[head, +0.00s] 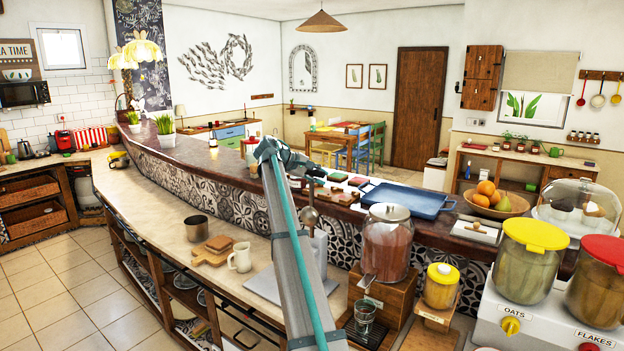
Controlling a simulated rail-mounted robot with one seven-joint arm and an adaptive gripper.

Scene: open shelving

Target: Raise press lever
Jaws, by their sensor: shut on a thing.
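My arm reaches up from the bottom centre of the head view and bends over near the raised bar top. My gripper (308,182) points down and right there, and is small and partly hidden by its own links. It is shut on a thin part that I take to be the press lever; its outline is hard to make out. A round metal piece (309,214) shows just below the gripper. A grey upright body (319,250), perhaps part of the press, stands below that on the lower counter, partly hidden by my arm.
A blue tray (408,199) lies on the bar top right of my gripper. A glass jar dispenser (387,245) stands on the lower counter to the right.

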